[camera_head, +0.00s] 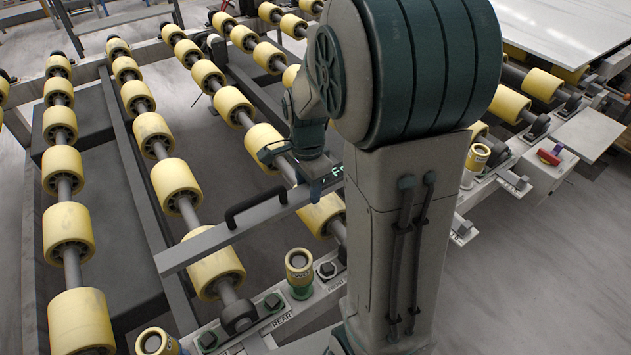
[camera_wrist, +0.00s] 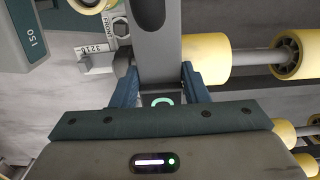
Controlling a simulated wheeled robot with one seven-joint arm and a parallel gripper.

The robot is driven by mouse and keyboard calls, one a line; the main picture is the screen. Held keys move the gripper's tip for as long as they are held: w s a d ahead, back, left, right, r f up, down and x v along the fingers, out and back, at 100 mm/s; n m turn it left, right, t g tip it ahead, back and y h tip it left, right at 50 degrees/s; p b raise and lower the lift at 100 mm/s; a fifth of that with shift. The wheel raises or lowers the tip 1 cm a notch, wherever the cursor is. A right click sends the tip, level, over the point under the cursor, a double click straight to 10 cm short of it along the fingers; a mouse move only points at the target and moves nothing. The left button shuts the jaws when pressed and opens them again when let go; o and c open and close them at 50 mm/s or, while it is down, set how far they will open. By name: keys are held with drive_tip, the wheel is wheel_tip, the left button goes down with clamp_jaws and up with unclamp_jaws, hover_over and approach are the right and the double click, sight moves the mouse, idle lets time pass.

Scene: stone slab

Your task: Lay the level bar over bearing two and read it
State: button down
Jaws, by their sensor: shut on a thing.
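The level bar (camera_head: 225,235) is a long grey beam with a black handle (camera_head: 255,203). In the head view it slants across the yellow rollers near the machine's front rail. My gripper (camera_head: 316,180) is shut on the bar near its far right end. In the wrist view the bar (camera_wrist: 155,45) runs up between the two blue fingers of my gripper (camera_wrist: 160,88). Bearing blocks with bolts (camera_head: 327,269) sit on the rail, marked REAR and FRONT; which one is bearing two I cannot tell. I cannot tell whether the bar touches anything below. Its reading is not visible.
Rows of yellow rollers (camera_head: 175,185) on shafts fill the left and centre. A yellow-topped green post (camera_head: 299,268) stands on the rail close to the bar. A white slab (camera_head: 570,35) lies at the upper right. A red-handled item (camera_head: 549,156) rests on a right-hand box.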

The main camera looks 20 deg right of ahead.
drive_tip(key=w+d+f, duration=0.4)
drive_tip(key=w, duration=0.1)
drive_tip(key=w+d+f, duration=0.2)
drive_tip(key=w, duration=0.1)
drive_tip(key=shift+f+p, duration=0.1)
drive_tip(key=shift+p, duration=0.2)
drive_tip(key=shift+f, duration=1.9)
drive_tip(key=shift+f, duration=0.15)
drive_tip(key=c, duration=0.8)
unclamp_jaws()
wheel_tip(320, 180, up, 12)
drive_tip(key=s+a+r+n+t, duration=0.1)
drive_tip(key=s+a+r+n, duration=0.1)
drive_tip(key=s+n, duration=0.3)
drive_tip(key=s+a+r+n+t, duration=0.1)
drive_tip(key=s+a+r+n, duration=0.2)
drive_tip(key=s, duration=0.6)
drive_tip(key=s+a+r+n, duration=0.2)
drive_tip(key=s+a+n, duration=0.3)
drive_tip(key=s+n, duration=0.2)
drive_tip(key=shift+s+a+r+n+t, duration=0.2)
drive_tip(key=shift+a+r+n+t, duration=0.1)
drive_tip(key=shift+r+t, duration=0.1)
